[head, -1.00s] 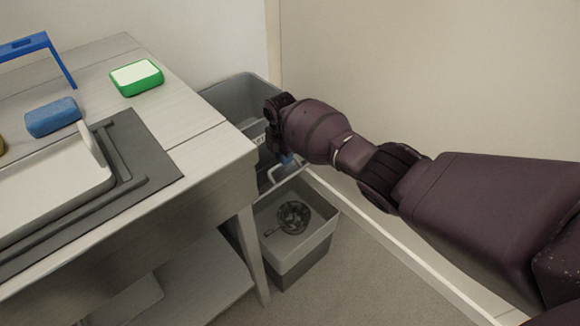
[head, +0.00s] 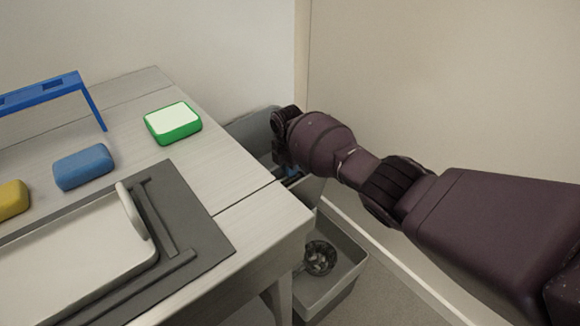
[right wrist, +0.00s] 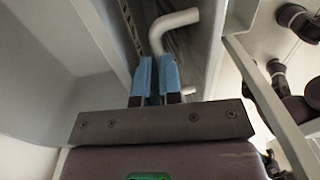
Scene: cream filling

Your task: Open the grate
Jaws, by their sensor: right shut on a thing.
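My right gripper (head: 290,172) reaches down behind the table's right corner, beside the upper grey bin (head: 248,130). In the right wrist view its two blue fingers (right wrist: 157,78) are close together on a pale, bent bar handle (right wrist: 176,22). I cannot make out a grate as such; what the handle belongs to is mostly hidden by the gripper and the table. A lower grey bin (head: 351,248) stands open below, with a round dark object (head: 319,258) inside. My left gripper is not in view.
The table (head: 215,180) at left carries a green-rimmed block (head: 172,122), a blue block (head: 84,167), a yellow block (head: 12,202), a blue stand (head: 45,94) and a white tray (head: 75,258) on a dark mat (head: 205,235). A wall (head: 450,90) closes off the right.

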